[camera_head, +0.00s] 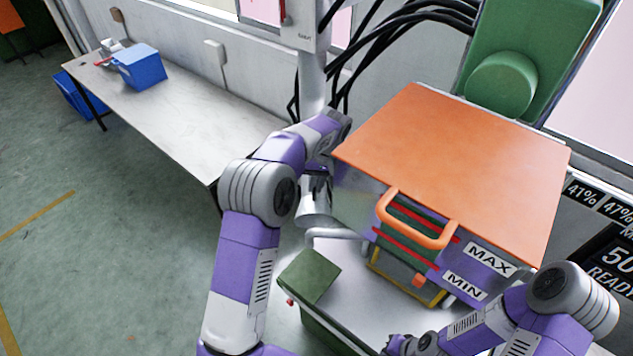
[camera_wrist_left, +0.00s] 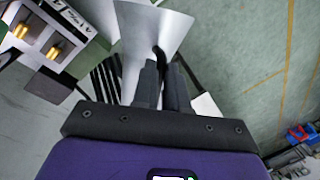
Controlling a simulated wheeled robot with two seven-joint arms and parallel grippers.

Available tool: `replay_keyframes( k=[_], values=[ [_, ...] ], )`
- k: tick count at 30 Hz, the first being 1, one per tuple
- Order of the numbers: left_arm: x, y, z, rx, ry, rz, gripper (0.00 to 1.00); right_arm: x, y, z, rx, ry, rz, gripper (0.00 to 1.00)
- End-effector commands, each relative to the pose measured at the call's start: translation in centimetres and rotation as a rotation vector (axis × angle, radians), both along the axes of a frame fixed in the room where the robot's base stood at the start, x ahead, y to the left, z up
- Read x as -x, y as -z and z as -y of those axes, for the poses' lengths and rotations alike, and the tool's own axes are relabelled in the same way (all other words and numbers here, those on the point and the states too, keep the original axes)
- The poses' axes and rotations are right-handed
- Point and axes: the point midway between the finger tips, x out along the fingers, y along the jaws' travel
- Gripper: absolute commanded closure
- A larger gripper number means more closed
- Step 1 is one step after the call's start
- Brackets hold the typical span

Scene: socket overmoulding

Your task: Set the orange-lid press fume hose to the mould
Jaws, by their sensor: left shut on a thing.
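The press has a flat orange lid (camera_head: 465,150) and an orange handle (camera_head: 440,241) on its front. Behind the handle is green, red-striped layered work, possibly the mould (camera_head: 405,214). My left gripper (camera_head: 318,180) is at the press's left side, shut on the fume hose's stem. The hose's pale grey flared hood (camera_head: 313,208) hangs below the fingers, apart from the mould. In the left wrist view the hood (camera_wrist_left: 150,35) flares out beyond my shut left fingers (camera_wrist_left: 163,85).
A green box (camera_head: 311,277) stands in front of the press beside a grey curved handle. MAX and MIN labels (camera_head: 491,262) mark the press front. A long table (camera_head: 185,115) with a blue bin (camera_head: 139,66) runs left. Black cables (camera_head: 400,35) hang behind the press.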

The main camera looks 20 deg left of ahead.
Motion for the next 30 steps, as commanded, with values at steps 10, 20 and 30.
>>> replay_keyframes(
  k=[10, 20, 30],
  values=[
    [-0.2, -0.2, 0.4, 0.01, -0.005, 0.01, 1.0, 0.0, 0.0, 0.0, 0.0, 0.0, 0.0, 1.0],
    [-0.1, -0.1, 0.3, 0.007, -0.005, 0.007, 0.62, 0.0, 0.0, 0.0, 0.0, 0.0, 0.0, 1.0],
    [-0.4, -2.5, 0.7, 0.006, -0.004, 0.01, 0.62, 0.0, 0.1, 0.0, 0.0, 0.0, 0.0, 1.0]
  ],
)
